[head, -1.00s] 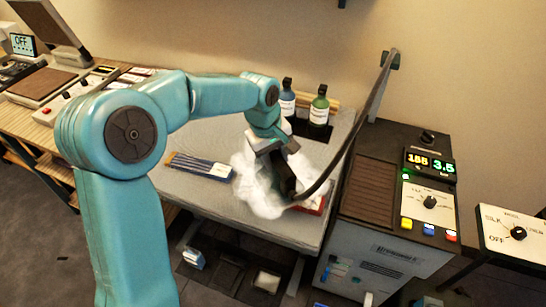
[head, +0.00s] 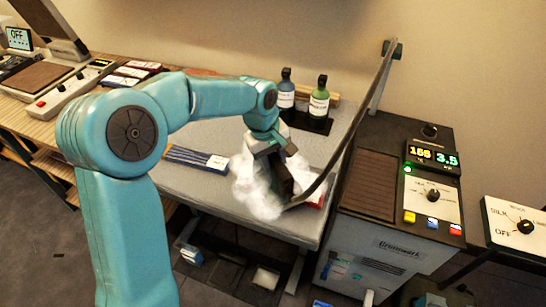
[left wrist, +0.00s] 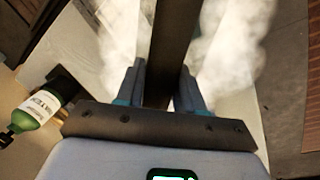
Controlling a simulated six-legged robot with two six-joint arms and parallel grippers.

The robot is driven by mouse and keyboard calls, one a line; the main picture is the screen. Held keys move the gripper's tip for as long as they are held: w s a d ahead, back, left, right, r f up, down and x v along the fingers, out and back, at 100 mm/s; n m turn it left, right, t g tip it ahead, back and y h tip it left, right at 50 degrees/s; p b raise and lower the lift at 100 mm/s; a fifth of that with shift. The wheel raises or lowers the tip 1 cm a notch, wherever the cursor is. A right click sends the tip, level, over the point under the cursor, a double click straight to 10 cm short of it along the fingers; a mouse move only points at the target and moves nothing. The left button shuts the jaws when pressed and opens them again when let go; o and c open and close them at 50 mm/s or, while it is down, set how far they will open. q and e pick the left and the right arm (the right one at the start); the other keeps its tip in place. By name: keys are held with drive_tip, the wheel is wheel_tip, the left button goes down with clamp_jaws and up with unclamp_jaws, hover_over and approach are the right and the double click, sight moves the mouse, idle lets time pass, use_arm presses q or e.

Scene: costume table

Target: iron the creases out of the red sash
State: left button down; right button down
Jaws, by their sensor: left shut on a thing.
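My left gripper (head: 277,160) is shut on the dark handle of an iron (head: 281,184), low over the grey ironing table (head: 190,196). The handle shows as a dark bar between the fingers in the left wrist view (left wrist: 167,45). White steam (head: 252,190) billows around the iron and hides its sole. A small part of the red sash (head: 316,200) shows at the right of the iron. The rest of it is hidden by iron and steam, so its creases cannot be seen. My right gripper is not in view.
A dark hose (head: 345,140) runs from the iron up to a wall-side post. The steam station (head: 388,250) with lit displays stands at the right. A green bottle (head: 319,102) and a blue bottle (head: 286,95) stand behind. Blue-striped cloth (head: 195,157) lies left of the steam.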

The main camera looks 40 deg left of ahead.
use_arm(q)
drive_tip(key=shift+a+r, duration=0.1)
drive_tip(key=shift+a, duration=0.05)
idle(0.3)
drive_tip(key=shift+f+b, duration=0.4)
drive_tip(key=shift+f, duration=0.05)
idle(0.3)
drive_tip(key=shift+s+f, duration=0.1)
drive_tip(key=shift+f, duration=0.1)
idle(2.2)
drive_tip(key=shift+r, duration=0.1)
